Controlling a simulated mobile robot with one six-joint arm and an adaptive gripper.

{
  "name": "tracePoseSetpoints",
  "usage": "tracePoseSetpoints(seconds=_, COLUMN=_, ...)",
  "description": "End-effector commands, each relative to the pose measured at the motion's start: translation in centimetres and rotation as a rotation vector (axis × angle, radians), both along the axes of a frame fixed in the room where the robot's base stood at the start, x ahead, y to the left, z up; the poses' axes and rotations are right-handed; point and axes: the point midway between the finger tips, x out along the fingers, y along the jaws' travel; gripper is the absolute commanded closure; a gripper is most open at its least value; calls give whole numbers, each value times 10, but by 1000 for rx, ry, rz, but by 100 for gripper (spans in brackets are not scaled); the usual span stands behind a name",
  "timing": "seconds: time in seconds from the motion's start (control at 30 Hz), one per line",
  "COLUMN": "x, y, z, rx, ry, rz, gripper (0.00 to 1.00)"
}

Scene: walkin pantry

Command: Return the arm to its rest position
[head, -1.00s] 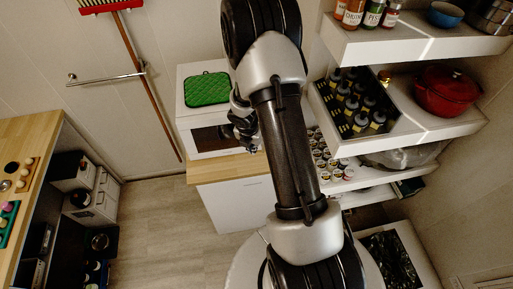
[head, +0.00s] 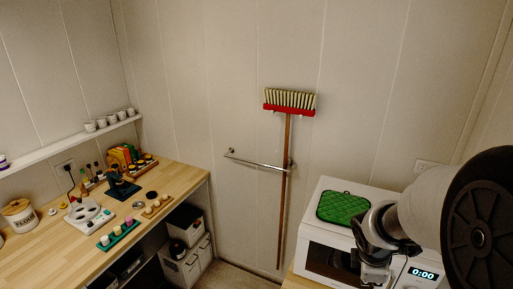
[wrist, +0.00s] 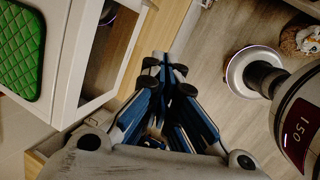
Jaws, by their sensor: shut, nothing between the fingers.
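My gripper (wrist: 168,75) points down in the wrist view, its dark fingers together with nothing between them. Below it lie the edge of a wooden counter and the floor. In the head view my arm comes in from the right, and the wrist hangs in front of the white microwave (head: 321,250). The fingertips are cut off or hidden low in that view.
A green quilted mat (head: 343,207) lies on top of the microwave. A broom (head: 287,150) hangs by a metal rail (head: 255,162) on the wall. A wooden counter (head: 60,262) with small items stands at left. Open floor (wrist: 222,50) shows below my gripper.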

Motion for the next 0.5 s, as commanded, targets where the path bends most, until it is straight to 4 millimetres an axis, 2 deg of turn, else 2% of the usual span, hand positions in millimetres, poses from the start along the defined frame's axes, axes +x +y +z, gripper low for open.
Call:
tracePoseSetpoints(seconds=0.23, x=-64, y=55, z=15, rx=192, ry=-219, rz=-496, gripper=100)
tracePoseSetpoints(seconds=0.5, x=-146, y=117, z=-4, rx=486, ry=-340, rz=-959, gripper=100)
